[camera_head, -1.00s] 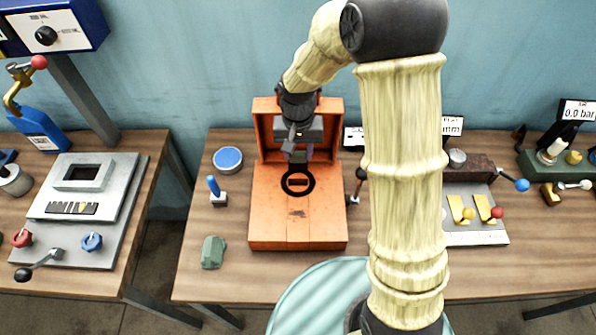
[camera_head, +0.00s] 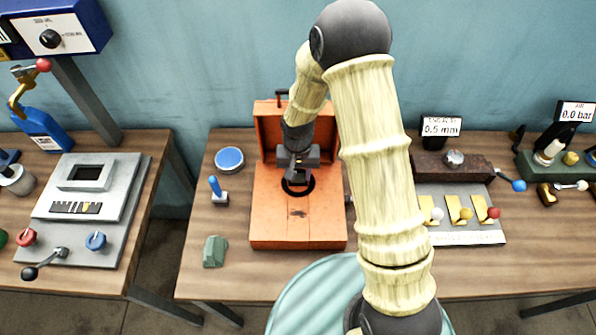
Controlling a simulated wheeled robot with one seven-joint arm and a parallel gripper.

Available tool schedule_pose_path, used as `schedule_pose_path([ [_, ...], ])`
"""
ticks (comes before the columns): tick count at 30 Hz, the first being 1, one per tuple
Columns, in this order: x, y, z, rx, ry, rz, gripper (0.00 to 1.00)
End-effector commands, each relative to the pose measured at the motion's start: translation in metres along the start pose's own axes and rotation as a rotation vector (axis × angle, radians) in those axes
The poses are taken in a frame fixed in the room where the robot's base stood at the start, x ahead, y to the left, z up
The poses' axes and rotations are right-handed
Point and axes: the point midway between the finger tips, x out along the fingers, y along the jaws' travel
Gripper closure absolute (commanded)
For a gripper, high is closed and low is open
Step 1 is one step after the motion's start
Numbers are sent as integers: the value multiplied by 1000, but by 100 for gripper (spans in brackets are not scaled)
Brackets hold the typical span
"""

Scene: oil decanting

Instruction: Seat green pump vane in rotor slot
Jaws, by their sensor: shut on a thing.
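An orange pump case (camera_head: 297,226) stands on the middle table with its lid (camera_head: 268,128) raised at the back. A round black opening (camera_head: 309,192) shows in its top face, partly covered by my gripper. My gripper (camera_head: 296,178) points down over this opening, low and close to it. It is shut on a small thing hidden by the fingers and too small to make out. I cannot tell whether that thing touches the slot. A grey-green block (camera_head: 215,251) lies on the table, left of the case; no other green vane can be made out.
A blue round lid (camera_head: 228,159) and a blue-handled tool (camera_head: 217,190) stand left of the case. A gauge fixture with yellow pieces (camera_head: 459,211) is to the right, beyond my arm. A grey panel (camera_head: 84,215) is on the left table. Bare wood lies in front.

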Motion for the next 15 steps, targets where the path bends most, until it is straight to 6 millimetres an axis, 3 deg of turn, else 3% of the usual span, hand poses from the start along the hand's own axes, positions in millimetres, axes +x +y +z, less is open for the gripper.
schedule_pose_path([
  [12,7,0,0,0,2,-1,86],
  [13,7,0,0,0,2,-1,59],
  [15,6,0,0,0,2,-1,45],
])
